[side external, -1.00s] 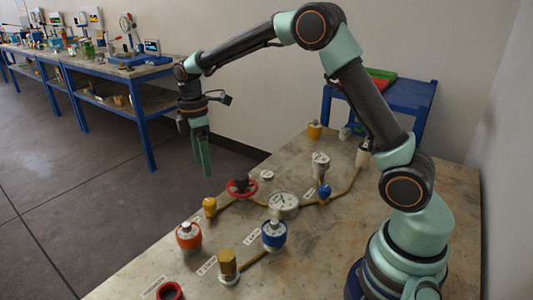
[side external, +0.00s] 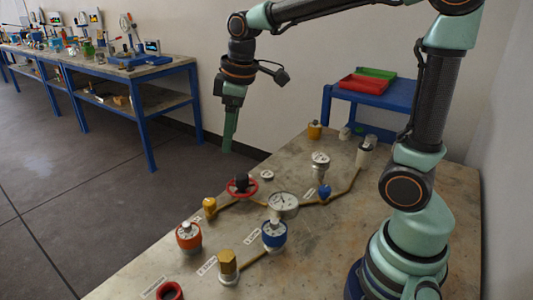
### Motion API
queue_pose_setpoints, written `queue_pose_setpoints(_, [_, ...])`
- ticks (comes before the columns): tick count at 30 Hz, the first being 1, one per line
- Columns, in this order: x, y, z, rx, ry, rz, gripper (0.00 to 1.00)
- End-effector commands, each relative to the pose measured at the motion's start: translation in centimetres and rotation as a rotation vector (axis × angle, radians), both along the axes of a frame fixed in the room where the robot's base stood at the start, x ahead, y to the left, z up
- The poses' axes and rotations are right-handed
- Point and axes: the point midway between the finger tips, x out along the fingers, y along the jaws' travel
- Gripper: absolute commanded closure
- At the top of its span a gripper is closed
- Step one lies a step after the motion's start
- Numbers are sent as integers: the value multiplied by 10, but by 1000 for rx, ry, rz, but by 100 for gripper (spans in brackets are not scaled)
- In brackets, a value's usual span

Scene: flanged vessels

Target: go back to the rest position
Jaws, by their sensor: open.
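My gripper (side external: 229,138) hangs pointing down above the far left edge of the stone-topped table (side external: 335,255). It is open and empty, apart from everything on the table. Below it on the table stand a red handwheel valve (side external: 242,187), a round white dial gauge (side external: 284,204), an orange-red vessel (side external: 189,237) and a blue vessel (side external: 274,235), both with white tops. A brass hex-topped fitting (side external: 228,265) stands near the front. No rest position is marked in view.
A blue stand (side external: 400,97) with red (side external: 362,87) and green (side external: 377,73) trays stands behind the table. A wall is close on the right. A long blue workbench (side external: 150,72) with instruments stands at the back left. The air around my gripper is clear.

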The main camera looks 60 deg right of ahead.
Motion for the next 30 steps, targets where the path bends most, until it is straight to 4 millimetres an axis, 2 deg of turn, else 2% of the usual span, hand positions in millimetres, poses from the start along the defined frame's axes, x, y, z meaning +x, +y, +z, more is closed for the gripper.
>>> queue_pose_setpoints(3, [-27, -2, 10, 33, -67, -124, 26])
queue_pose_setpoints(9, [-68, -4, 12, 104, -168, -327, 26])
queue_pose_setpoints(15, [-94, -5, 4, 168, -237, -471, 26])
queue_pose_setpoints(21, [-102, -6, 0, 192, -258, -523, 26])
queue_pose_setpoints(30, [-102, -6, 0, 193, -258, -523, 26])
